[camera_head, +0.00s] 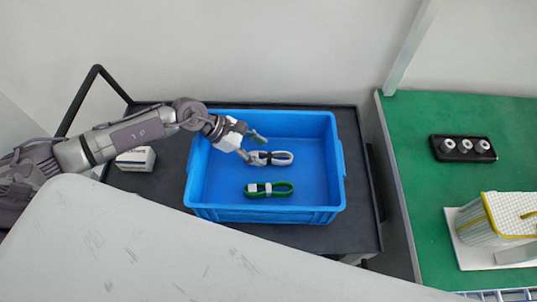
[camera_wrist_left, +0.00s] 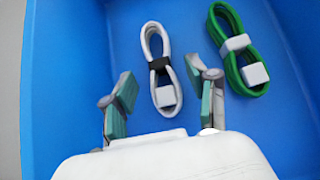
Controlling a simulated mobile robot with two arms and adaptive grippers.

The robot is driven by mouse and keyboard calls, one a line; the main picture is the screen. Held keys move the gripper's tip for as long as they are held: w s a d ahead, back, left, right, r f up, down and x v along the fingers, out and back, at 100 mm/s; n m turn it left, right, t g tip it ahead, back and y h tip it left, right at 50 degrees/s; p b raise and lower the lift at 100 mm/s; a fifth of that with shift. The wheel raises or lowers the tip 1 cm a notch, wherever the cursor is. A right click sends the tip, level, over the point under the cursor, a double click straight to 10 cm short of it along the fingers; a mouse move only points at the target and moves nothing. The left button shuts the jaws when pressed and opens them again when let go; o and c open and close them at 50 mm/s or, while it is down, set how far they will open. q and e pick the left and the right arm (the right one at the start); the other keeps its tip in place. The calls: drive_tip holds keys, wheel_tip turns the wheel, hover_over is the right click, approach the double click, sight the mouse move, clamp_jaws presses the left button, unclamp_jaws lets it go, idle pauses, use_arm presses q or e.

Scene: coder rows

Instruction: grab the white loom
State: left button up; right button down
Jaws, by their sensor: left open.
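The white loom (camera_head: 283,157) is a coiled white cable with a black band, lying in the blue crate (camera_head: 325,190). In the left wrist view the white loom (camera_wrist_left: 150,42) stretches from the upper middle down to its white connector. A green loom (camera_head: 281,191) with a white band lies beside it, nearer the crate's front; it also shows in the left wrist view (camera_wrist_left: 226,20). My left gripper (camera_head: 253,146) is open above the crate, at the left end of the white loom. In the left wrist view its fingers (camera_wrist_left: 165,98) stand on either side of the white connector. My right gripper is not in view.
The crate stands on a black cart (camera_head: 345,238) with a raised handle at left. A small white box (camera_head: 136,160) lies left of the crate. A green table (camera_head: 410,180) at right holds a black tray (camera_head: 462,148) and a white-yellow basket (camera_head: 505,222).

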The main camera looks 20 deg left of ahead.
sight(268, 156)
use_arm(q)
drive_tip(key=x, duration=0.3)
drive_tip(key=shift+w+d, duration=0.1)
drive_tip(key=shift+d, duration=0.05)
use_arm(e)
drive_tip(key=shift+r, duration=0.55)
use_arm(q)
drive_tip(key=shift+c, duration=0.3)
